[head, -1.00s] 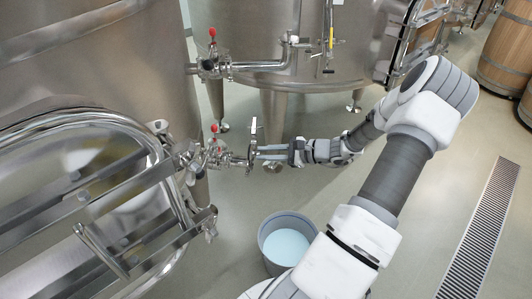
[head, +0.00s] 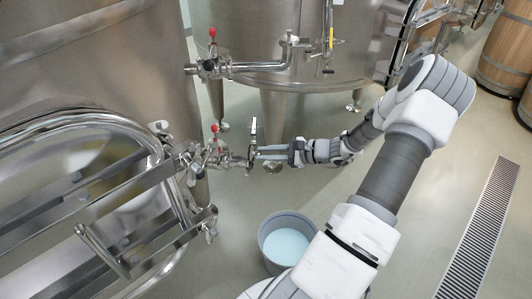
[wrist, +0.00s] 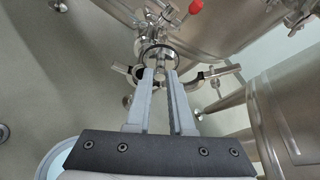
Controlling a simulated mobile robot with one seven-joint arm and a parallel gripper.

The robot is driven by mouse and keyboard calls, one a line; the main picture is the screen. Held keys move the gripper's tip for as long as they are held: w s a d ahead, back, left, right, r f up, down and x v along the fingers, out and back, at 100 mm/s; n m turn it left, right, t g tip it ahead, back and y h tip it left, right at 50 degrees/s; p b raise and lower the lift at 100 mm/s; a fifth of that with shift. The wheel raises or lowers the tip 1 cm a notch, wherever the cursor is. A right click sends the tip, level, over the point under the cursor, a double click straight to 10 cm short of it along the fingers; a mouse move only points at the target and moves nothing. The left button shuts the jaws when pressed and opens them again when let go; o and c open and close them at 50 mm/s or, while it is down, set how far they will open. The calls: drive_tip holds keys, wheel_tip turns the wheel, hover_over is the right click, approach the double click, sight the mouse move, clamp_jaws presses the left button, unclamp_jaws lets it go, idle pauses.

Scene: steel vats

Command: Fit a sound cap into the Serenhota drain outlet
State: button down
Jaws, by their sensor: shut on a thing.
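My gripper (head: 262,152) is at the end of the lower drain outlet (head: 228,158) on the near left vat. In the wrist view, my gripper (wrist: 160,73) has its two grey fingers on a round, dark-rimmed metal cap (wrist: 159,52). The cap faces the outlet pipe and lines up closely with it. I cannot tell whether they touch. Metal clamp arms (wrist: 218,76) spread open on both sides of the fingertips. The outlet has a red-handled valve (head: 214,129). The cap's front face and seal are hidden.
A grey bucket (head: 264,238) of pale blue liquid stands on the floor below my arm. A second red-handled outlet (head: 215,66) is above and behind. The vat's open hatch frame (head: 70,125) is at left. A floor grate (head: 480,225) lies right, with clear floor beside it.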

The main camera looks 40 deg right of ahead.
drive_tip(key=shift+f+b, duration=1.45)
drive_tip(key=shift+f, duration=0.7)
drive_tip(key=c, duration=0.7)
unclamp_jaws()
drive_tip(key=p+v, duration=0.3)
drive_tip(key=v, duration=1.4)
drive_tip(key=shift+s+r+p, duration=0.15)
drive_tip(key=shift+r+p, duration=0.05)
drive_tip(key=shift+p, duration=0.2)
